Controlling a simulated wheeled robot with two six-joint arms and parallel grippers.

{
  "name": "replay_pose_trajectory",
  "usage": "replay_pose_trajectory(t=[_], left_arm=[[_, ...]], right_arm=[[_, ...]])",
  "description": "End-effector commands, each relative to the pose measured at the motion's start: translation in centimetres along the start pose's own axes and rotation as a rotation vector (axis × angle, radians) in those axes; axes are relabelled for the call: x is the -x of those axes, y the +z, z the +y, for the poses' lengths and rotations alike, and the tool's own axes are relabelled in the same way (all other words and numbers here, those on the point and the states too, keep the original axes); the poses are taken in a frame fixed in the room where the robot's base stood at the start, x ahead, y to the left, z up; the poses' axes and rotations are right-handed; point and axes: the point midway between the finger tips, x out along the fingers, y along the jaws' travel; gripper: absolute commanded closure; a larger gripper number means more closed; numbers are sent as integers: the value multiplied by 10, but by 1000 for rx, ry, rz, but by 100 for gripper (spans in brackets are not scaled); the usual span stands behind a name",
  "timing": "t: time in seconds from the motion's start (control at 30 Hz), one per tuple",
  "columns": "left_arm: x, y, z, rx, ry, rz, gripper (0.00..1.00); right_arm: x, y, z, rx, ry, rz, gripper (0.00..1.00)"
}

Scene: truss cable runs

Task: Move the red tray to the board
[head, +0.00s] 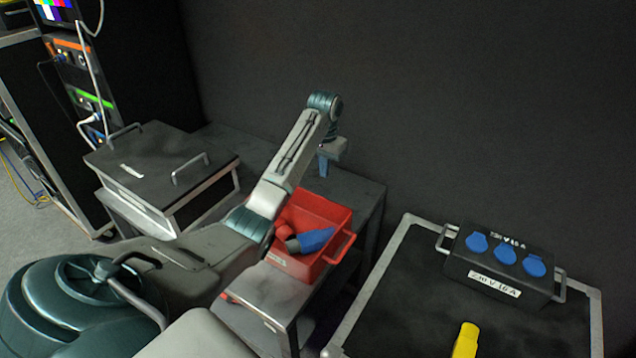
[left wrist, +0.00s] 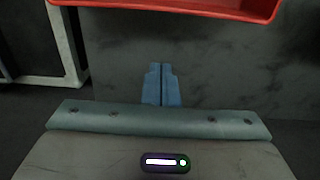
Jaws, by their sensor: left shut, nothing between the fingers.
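The red tray (head: 340,216) stands on a grey metal cart, with a blue plug and a red plug inside; my left arm crosses in front of its left part. Its red rim also shows at the top of the left wrist view (left wrist: 180,8). My left gripper (head: 323,168) is above the cart just behind the tray, fingers pointing down. In the left wrist view its blue fingers (left wrist: 161,84) are together and empty, apart from the tray. A black box with several blue sockets (head: 500,262), likely the board, stands on a dark-topped case at the right. My right gripper is not in view.
The cart top (head: 359,191) is bare behind the tray. The dark case top (head: 410,300) has free room left of the black box; a yellow connector (head: 466,340) lies at its front. A black lidded case (head: 160,165) stands at the left, by an equipment rack.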

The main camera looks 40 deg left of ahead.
Motion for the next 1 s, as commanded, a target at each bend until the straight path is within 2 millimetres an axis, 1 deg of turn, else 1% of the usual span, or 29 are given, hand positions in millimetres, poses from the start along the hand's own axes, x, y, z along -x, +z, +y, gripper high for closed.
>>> replay_pose_trajectory(t=[0.03, 0.07, 0.17, 0.43, 0.5, 0.7, 0.8, 1.0], left_arm=[[-10, 1, 0, 0, 0, -6, 100], [-15, 2, 0, 0, 0, -6, 100], [-33, 2, 1, -1, 1, -7, 100], [-92, 2, 1, 0, 0, -6, 100], [-87, 13, -1, -2, -3, -1, 100], [-88, 33, 0, -1, -2, -1, 100], [-89, 39, 0, -2, -1, -2, 100], [-89, 41, 0, -1, -1, -1, 100]], right_arm=[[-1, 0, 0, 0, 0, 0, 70], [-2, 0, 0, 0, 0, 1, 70], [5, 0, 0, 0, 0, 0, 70], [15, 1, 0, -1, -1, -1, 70], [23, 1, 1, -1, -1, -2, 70], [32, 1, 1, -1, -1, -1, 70], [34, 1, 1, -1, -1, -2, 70], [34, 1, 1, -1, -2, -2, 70]])
